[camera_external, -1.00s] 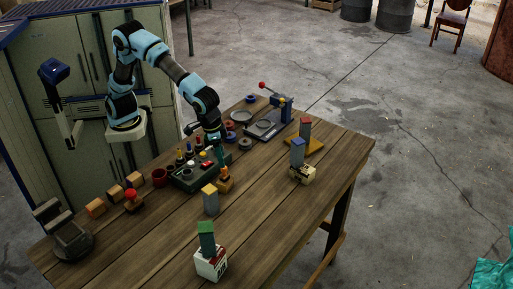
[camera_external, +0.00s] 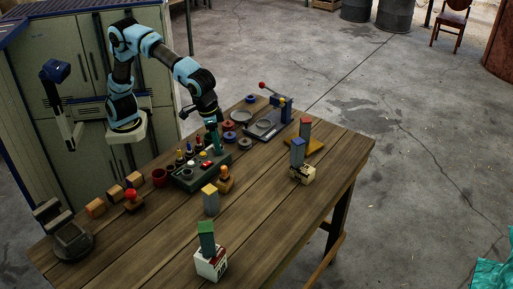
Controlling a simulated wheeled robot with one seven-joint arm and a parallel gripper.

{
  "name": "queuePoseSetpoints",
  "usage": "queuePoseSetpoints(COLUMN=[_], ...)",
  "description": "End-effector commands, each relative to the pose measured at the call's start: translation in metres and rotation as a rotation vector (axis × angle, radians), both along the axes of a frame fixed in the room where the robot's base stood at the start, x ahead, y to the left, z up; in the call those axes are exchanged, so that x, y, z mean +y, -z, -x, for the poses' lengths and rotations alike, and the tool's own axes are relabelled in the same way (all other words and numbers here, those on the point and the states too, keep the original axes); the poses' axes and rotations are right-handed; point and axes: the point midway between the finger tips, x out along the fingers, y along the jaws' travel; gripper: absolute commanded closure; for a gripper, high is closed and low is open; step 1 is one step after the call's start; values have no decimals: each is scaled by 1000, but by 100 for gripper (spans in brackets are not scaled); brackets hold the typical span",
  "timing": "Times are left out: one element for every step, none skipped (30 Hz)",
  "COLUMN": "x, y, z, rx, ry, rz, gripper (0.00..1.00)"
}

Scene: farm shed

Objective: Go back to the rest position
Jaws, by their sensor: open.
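My gripper (camera_external: 217,148) hangs open and empty over the wooden table, at the end of my light-blue and black arm. It points down near the back right corner of a dark green tray (camera_external: 187,185). A wooden block with an orange knob (camera_external: 224,182) stands on the table just below it and in front, apart from the gripper. The fingertips are small and dark here, so their exact gap is hard to see.
The table (camera_external: 262,222) holds upright blocks with yellow (camera_external: 211,205), green (camera_external: 206,238), blue (camera_external: 298,154) and red (camera_external: 305,130) tops. A blue press-like device (camera_external: 282,108) stands at the back. A red-knobbed block (camera_external: 132,201) and wooden cubes are left. Air above the table is clear.

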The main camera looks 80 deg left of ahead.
Motion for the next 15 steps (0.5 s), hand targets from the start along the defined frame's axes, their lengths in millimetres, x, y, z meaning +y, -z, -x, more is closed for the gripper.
queuePoseSetpoints(x=[9,17,30,44,60,85,105,125,151,169,185,206,220,234,250], y=[0,1,2,4,6,10,14,20,28,36,44,56,65,73,83], z=[-4,-8,-14,-19,-24,-30,-34,-36,-36,-34,-31,-24,-18,-12,-3], rx=[0,1,4,7,12,19,26,34,43,49,52,56,57,55,54], ry=[4,10,24,38,54,79,98,117,137,145,151,154,151,149,146], rz=[-7,-14,-26,-37,-52,-71,-82,-92,-96,-94,-89,-77,-68,-57,-44], gripper=[41,41,41,41,41,41,41,41,41,41,41,41,41,41,41])
